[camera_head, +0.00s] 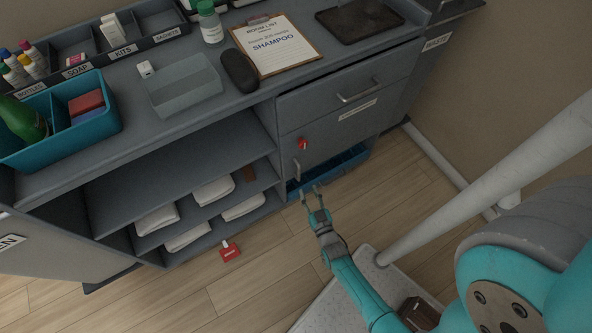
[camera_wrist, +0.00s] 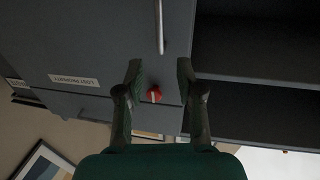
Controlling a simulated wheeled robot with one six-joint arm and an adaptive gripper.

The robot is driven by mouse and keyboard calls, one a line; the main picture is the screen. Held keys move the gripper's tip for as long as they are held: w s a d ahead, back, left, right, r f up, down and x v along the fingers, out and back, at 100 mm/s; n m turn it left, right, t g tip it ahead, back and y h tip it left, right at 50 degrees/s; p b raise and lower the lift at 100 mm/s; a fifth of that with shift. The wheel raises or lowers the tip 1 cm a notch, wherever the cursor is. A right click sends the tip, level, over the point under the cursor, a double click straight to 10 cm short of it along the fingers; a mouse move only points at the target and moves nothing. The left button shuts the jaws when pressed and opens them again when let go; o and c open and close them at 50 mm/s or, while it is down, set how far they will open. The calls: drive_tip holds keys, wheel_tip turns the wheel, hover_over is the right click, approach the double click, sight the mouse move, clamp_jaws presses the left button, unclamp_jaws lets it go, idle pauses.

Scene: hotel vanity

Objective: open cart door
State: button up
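The grey cart door (camera_head: 330,148) is closed, below a drawer. It has a vertical metal handle (camera_head: 296,168) near its left edge, and the handle also shows at the top of the wrist view (camera_wrist: 160,25). A red knob (camera_head: 303,144) with a pale line sits above the handle; in the wrist view the knob (camera_wrist: 154,95) lies between my fingers in the picture. My gripper (camera_head: 312,189) is open and empty, in front of the door low down near the handle. I cannot tell the exact gap to the handle.
A closed drawer with a bar handle (camera_head: 358,90) is above the door. Open shelves with folded white towels (camera_head: 213,191) are to the left. A blue bin (camera_head: 345,160) is low at the cart's base. A red tag (camera_head: 230,252) lies on the floor. A pale pole (camera_head: 480,190) stands right.

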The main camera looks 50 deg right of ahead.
sight(299, 170)
drive_tip(key=x, duration=1)
drive_tip(key=shift+w+d, duration=0.1)
drive_tip(key=shift+w, duration=0.15)
clamp_jaws()
